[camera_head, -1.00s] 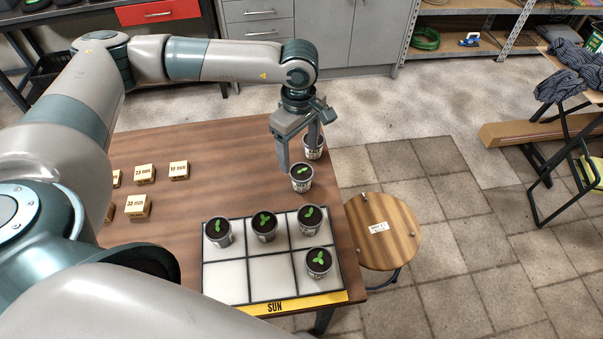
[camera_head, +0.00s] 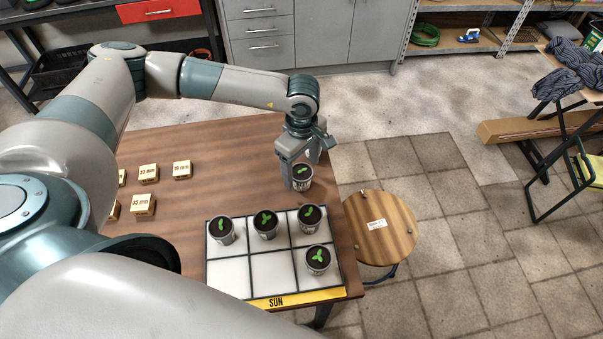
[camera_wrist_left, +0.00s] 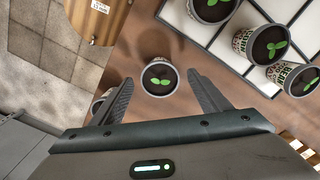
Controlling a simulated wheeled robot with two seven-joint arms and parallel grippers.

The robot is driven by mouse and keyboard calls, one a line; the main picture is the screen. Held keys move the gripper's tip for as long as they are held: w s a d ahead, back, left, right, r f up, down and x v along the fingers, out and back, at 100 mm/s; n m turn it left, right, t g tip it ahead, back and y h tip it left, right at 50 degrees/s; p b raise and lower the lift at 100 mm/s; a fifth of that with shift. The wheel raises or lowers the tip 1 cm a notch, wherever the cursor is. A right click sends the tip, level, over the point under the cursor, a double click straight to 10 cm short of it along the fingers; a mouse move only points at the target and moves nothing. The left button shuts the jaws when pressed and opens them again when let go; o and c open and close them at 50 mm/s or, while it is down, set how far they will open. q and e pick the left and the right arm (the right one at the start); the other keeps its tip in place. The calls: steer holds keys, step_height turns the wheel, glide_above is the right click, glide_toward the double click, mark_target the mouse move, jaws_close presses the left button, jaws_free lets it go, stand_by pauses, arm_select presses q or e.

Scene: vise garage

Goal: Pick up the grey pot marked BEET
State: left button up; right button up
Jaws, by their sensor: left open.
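In the head view a grey pot (camera_head: 303,178) with a dark top and green seedling stands on the table just behind the tray. It also shows in the left wrist view (camera_wrist_left: 159,78), between and below the fingertips. Its label is too small to read, so I cannot tell if it says BEET. My left gripper (camera_head: 301,172) is open and points down over this pot; the fingers (camera_wrist_left: 161,88) lie on either side of it. My right gripper is out of view.
A white tray (camera_head: 228,272) with a yellow SUN edge holds several similar pots; its front left and middle cells are empty. Small marked wooden blocks (camera_head: 143,205) stand at the left of the table. A round wooden stool (camera_head: 388,240) stands close to the table's right edge.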

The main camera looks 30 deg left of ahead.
arm_select(q)
steer(key=shift+f, duration=1.15)
steer(key=c, duration=1.2)
